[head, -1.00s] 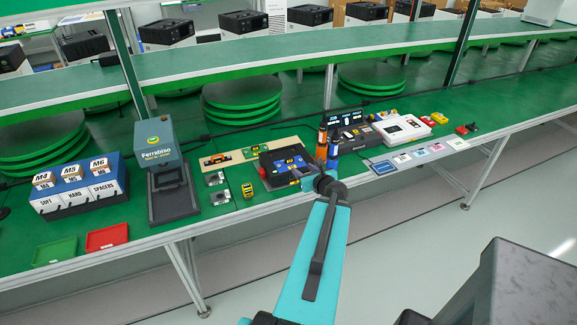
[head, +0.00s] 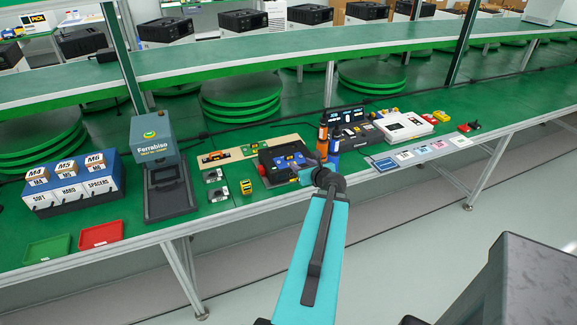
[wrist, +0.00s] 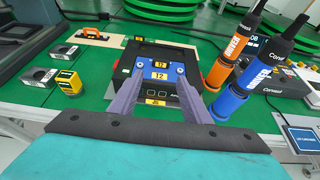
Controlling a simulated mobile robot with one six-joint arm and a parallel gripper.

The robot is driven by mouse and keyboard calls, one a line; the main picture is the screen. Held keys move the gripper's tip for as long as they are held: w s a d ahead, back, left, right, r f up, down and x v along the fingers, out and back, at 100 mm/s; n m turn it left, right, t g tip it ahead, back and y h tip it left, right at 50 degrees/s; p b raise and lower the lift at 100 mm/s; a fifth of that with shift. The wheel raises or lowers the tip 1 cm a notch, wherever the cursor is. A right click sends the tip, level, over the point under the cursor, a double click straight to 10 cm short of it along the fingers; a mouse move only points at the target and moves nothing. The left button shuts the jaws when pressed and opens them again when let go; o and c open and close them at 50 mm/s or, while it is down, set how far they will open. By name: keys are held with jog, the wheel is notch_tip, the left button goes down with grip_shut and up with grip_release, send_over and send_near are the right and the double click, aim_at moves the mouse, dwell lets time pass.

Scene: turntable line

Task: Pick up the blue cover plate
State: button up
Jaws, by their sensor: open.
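The blue cover plate (wrist: 160,66) lies on a dark square fixture (wrist: 195,62) on the green bench, with yellow number labels and round fastener heads on it. In the head view it is a small blue patch (head: 290,159), partly hidden by my arm's end. My gripper (wrist: 160,71) is open, with one finger to each side of the plate in the wrist view. Nothing is held between the fingers. Whether the fingers touch the plate or hover above it, I cannot tell.
Orange (wrist: 216,72) and blue (wrist: 228,102) screwdrivers stand close to the right of the fixture. A yellow box (wrist: 68,82) and grey blocks stand to the left. Green (head: 47,249) and red (head: 101,235) trays lie at the bench's front left.

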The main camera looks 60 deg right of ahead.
jog(key=b, duration=0.1)
jog(key=p, duration=0.1)
send_near(290, 156)
jog(key=shift+x, duration=1.5)
jog(key=shift+w+a, duration=0.1)
jog(key=shift+w, duration=0.05)
jog(key=shift+p+x, duration=1)
jog(key=shift+x, duration=1.5)
jog(key=shift+c, duration=0.2)
jog(key=c, duration=0.8)
jog(key=shift+c, duration=0.2)
jog(key=shift+r, duration=0.15)
